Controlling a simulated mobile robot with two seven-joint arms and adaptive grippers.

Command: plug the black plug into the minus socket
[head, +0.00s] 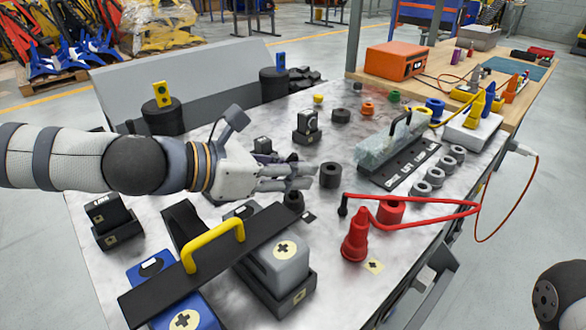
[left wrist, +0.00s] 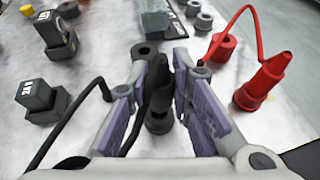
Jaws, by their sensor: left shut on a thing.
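My left gripper (head: 300,178) reaches in from the left over the marble-look table. In the left wrist view its fingers (left wrist: 163,75) are shut on the black plug (left wrist: 158,88), which stands roughly upright, with a black cable leading off to the left. A dark round socket (head: 293,201) is below the gripper, with a small label card (head: 309,216) beside it; its sign is not readable. In the left wrist view the dark socket (left wrist: 158,122) appears right under the plug; I cannot tell whether they touch. My right gripper is not in view.
A red plug (head: 355,245) with a red cable stands to the right, near a red ring (head: 391,211). A black ring (head: 330,175) lies just beyond my fingers. A black bar with a yellow handle (head: 213,245) lies over blue and grey blocks in front. Several grey rings line the right.

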